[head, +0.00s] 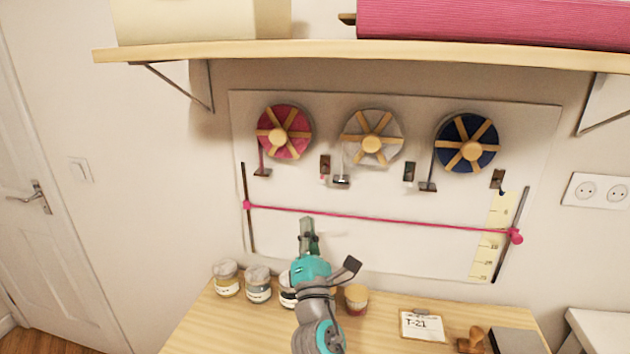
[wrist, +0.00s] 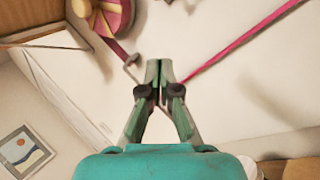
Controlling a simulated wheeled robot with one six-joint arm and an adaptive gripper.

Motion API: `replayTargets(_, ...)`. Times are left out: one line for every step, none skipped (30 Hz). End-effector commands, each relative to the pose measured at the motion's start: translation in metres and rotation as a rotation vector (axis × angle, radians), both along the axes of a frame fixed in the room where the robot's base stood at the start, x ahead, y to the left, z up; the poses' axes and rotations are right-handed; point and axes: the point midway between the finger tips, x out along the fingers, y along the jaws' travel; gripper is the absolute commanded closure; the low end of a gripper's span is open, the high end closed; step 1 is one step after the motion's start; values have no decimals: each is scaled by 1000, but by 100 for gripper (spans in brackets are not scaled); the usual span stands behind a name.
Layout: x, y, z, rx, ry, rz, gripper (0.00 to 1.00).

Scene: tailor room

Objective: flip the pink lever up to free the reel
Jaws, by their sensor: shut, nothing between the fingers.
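The pink reel (head: 284,132) with wooden spokes hangs at the left of the white wall board. A small dark bracket (head: 325,163) sits just right of it, with a small pink tip (head: 322,178) at its lower end, which looks like the pink lever pointing down. My gripper (head: 307,222) is shut and empty, below the pink tip and slightly left of it, at about the height of the stretched pink ribbon (head: 400,220). In the wrist view my gripper (wrist: 158,65) points up the board, with the pink reel (wrist: 112,14) at upper left. I cannot make out the lever there.
A white reel (head: 372,138) and a blue reel (head: 467,142) hang to the right, each with its own bracket. A wooden shelf (head: 330,50) juts out above.

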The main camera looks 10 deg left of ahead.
Motion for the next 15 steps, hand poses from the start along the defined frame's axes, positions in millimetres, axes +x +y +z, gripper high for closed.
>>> replayTargets(0, 0, 0, 0, 0, 0, 100)
replayTargets(0, 0, 0, 0, 0, 0, 100)
replayTargets(0, 0, 0, 0, 0, 0, 100)
replayTargets(0, 0, 0, 0, 0, 0, 100)
replayTargets(0, 0, 0, 0, 0, 0, 100)
replayTargets(0, 0, 0, 0, 0, 0, 100)
replayTargets(0, 0, 0, 0, 0, 0, 100)
replayTargets(0, 0, 0, 0, 0, 0, 100)
replayTargets(0, 0, 0, 0, 0, 0, 100)
replayTargets(1, 0, 1, 0, 0, 0, 100)
replayTargets(2, 1, 1, 0, 0, 0, 100)
replayTargets(4, 1, 2, 1, -1, -1, 100)
replayTargets(6, 1, 3, 1, -1, -1, 100)
replayTargets(8, 2, 5, 0, -1, 0, 100)
replayTargets(12, 3, 7, 2, -2, 0, 100)
